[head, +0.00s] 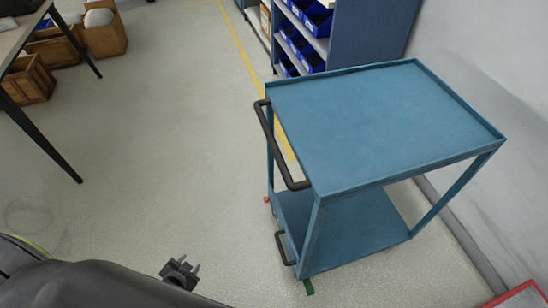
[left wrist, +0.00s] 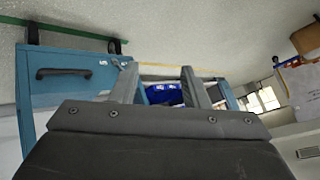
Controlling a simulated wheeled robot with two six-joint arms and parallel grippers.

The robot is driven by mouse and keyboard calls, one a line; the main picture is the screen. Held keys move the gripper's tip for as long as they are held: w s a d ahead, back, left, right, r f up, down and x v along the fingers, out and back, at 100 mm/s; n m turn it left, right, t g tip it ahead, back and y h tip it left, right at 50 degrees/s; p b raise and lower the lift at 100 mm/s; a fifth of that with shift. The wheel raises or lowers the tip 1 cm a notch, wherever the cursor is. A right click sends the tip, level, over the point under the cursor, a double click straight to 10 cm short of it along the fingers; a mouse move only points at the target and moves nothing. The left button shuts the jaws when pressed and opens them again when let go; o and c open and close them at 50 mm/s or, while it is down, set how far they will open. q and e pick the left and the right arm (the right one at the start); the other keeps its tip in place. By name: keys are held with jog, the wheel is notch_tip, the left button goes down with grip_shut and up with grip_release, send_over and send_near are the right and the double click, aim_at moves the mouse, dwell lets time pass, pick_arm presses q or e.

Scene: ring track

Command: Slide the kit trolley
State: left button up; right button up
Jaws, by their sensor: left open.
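The blue two-shelf kit trolley (head: 385,112) stands upright at the right in the head view, its top empty. A long dark handle (head: 279,146) runs along its left side, with a smaller dark handle (head: 283,248) low down. My left gripper (head: 186,267) is at the bottom, left of the trolley and apart from both handles. In the left wrist view its two fingers (left wrist: 160,88) are spread, with nothing held between them. A blue panel with a black handle (left wrist: 63,73) shows left of the fingers there; I cannot tell which part it is. My right gripper is out of view.
A wall (head: 500,60) runs close along the trolley's right. A shelf unit with blue bins (head: 314,18) stands behind it. A table (head: 18,38) and wooden crates (head: 103,38) are at upper left. A red-edged object (head: 522,296) is at lower right. Floor left of the trolley is clear.

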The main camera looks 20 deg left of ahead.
pick_arm(q)
jog(key=w+r+m+t+h+b, duration=0.15)
jog(key=w+r+m+t, duration=0.25)
jog(key=w+r, duration=0.55)
jog(key=m+t+h+b, duration=0.4)
jog(key=m+h+b, duration=0.2)
jog(key=m+h, duration=0.7)
send_near(272, 143)
jog(key=w+d+p, duration=0.1)
jog(key=w+d, duration=0.1)
jog(key=w, duration=0.1)
jog(key=w+d+r+m+y+p, duration=0.1)
jog(key=w, duration=0.1)
jog(key=w+d+m+y+p, duration=0.1)
jog(key=w+d, duration=0.1)
jog(key=w, duration=0.1)
jog(key=shift+w+d+r, duration=0.25)
jog(key=shift+w+d, duration=0.1)
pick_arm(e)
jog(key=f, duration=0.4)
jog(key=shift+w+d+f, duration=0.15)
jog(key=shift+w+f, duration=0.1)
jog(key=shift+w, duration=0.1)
pick_arm(q)
grip_shut()
